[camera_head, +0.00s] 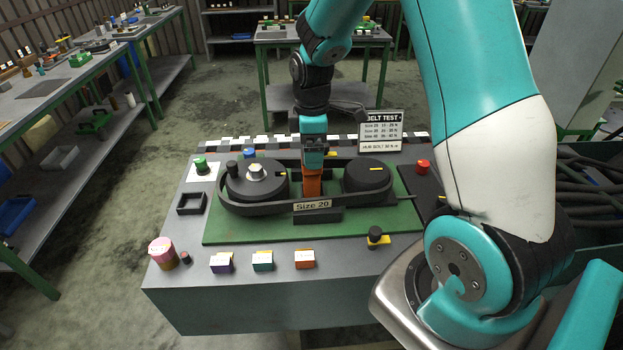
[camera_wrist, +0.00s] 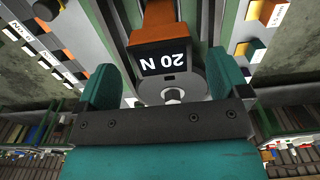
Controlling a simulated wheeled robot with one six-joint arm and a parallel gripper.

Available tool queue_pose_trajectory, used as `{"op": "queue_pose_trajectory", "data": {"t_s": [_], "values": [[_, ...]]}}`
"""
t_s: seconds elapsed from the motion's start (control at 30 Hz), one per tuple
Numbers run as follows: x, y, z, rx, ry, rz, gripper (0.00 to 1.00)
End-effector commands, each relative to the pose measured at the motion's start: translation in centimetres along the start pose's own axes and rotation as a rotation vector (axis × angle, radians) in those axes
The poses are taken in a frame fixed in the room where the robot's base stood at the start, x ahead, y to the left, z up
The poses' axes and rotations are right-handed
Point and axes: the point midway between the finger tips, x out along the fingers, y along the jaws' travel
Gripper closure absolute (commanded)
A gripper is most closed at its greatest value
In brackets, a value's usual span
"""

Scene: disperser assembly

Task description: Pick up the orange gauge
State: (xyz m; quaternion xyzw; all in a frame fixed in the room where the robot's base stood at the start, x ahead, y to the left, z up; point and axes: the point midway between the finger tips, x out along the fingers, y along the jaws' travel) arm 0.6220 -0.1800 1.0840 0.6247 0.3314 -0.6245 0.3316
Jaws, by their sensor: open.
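The orange gauge (camera_head: 313,186) stands upright between the two dark pulleys of the belt rig, behind the "Size 20" plate (camera_head: 313,205). In the wrist view the orange gauge (camera_wrist: 163,28) shows a black display reading "20 N". My gripper (camera_head: 313,160) is above the gauge in the head view, pointing down. In the wrist view my gripper (camera_wrist: 164,75) is open, its teal fingers apart on either side of the display end. I cannot tell whether either finger touches the gauge. The gauge's lower part is hidden behind the plate.
The black belt runs around the left pulley (camera_head: 256,184) and right pulley (camera_head: 367,175) on a green board (camera_head: 225,234).

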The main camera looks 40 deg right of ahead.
Motion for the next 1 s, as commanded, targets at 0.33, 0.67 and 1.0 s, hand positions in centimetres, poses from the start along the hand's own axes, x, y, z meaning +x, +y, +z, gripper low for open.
{"op": "queue_pose_trajectory", "data": {"t_s": [0.33,0.67,1.0], "values": [[3.7,-0.2,-0.1,0.000,0.000,-0.001,0.06],[3.7,-0.2,-0.1,0.000,0.000,0.000,0.43],[3.6,-0.1,-0.1,0.000,0.001,0.001,1.00]]}}
